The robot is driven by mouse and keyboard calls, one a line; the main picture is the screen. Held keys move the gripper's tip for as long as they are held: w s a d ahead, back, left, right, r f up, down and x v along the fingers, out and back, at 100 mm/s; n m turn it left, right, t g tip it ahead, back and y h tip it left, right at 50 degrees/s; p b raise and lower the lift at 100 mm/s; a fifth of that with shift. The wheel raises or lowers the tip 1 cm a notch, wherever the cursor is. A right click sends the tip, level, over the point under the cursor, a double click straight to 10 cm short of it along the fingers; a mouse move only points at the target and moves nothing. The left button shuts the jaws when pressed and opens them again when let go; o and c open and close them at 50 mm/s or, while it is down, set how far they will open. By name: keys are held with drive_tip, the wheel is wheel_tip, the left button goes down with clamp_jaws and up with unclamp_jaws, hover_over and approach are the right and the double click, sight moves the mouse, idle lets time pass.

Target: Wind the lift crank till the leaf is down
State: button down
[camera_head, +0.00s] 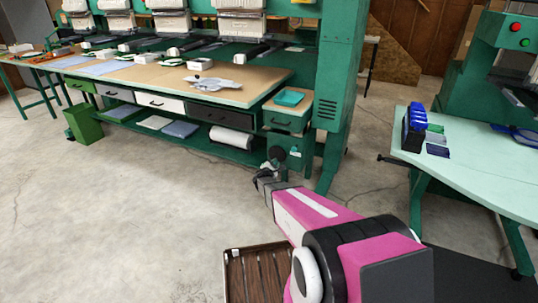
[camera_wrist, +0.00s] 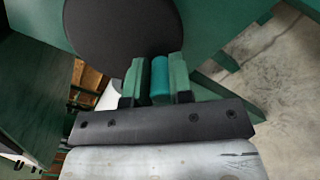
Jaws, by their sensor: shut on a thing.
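The lift crank shows as a dark round disc (camera_head: 277,153) low on the green machine stand in the head view; the disc (camera_wrist: 122,25) fills the upper middle of the wrist view. Its teal handle (camera_wrist: 159,78) stands between the two green fingers of my gripper (camera_wrist: 156,72). My gripper (camera_head: 264,178) is shut on the handle, just in front of and below the disc in the head view. The tan worktop (camera_head: 240,93) above looks level. I cannot tell for certain which surface is the leaf.
A drawer unit with a teal item (camera_head: 289,98) on top stands above the crank. A white roll (camera_head: 228,141) lies on the lower shelf to the left. A pale green table (camera_head: 480,175) stands at right, and a brown slatted crate (camera_head: 252,272) is near my arm. Concrete floor is open at left.

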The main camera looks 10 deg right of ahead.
sight(282, 159)
drive_tip(key=shift+s, duration=0.1)
drive_tip(key=shift+s+d+r, duration=0.65)
drive_tip(key=shift+d, duration=0.25)
drive_tip(key=shift+s+d+r, duration=0.2)
drive_tip(key=shift+d+r, duration=0.1)
drive_tip(key=shift+d, duration=0.1)
drive_tip(key=c, duration=1)
unclamp_jaws()
drive_tip(key=shift+a, duration=0.1)
drive_tip(key=shift+f, duration=0.15)
drive_tip(key=shift+w+a+f, duration=0.15)
drive_tip(key=shift+w+f, duration=0.1)
drive_tip(key=shift+f, duration=0.15)
clamp_jaws()
